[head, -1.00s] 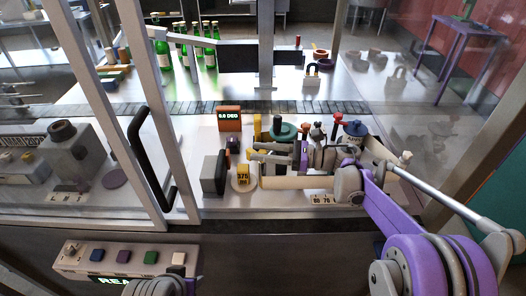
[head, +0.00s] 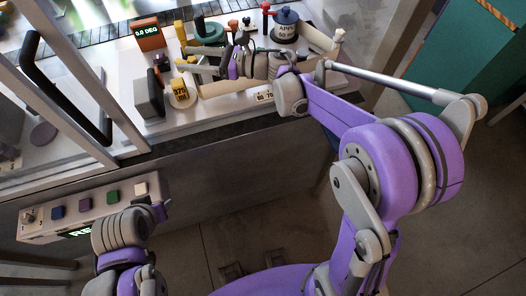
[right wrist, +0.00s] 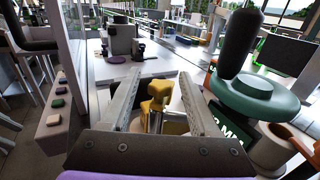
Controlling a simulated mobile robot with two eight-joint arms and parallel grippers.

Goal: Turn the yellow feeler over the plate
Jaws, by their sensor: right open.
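The yellow feeler (right wrist: 155,95) is an upright yellow piece with a blocky top. In the right wrist view it stands between the two fingers of my right gripper (right wrist: 162,98), which is open; I cannot tell whether either finger touches it. In the head view the yellow post (head: 181,36) stands by the fingertips of the right gripper (head: 192,61). I cannot make out for sure which surface is the plate. My left arm is at the lower left of the head view; its fingers do not show clearly.
An orange display (head: 147,33) reads 0.0 DEG. A dark block (head: 150,92) and a yellow numbered tag (head: 180,91) stand near the gripper. A green round piece (right wrist: 255,94) is close on the right. A button panel (head: 90,208) is on the front, and a black door handle (head: 65,90) at left.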

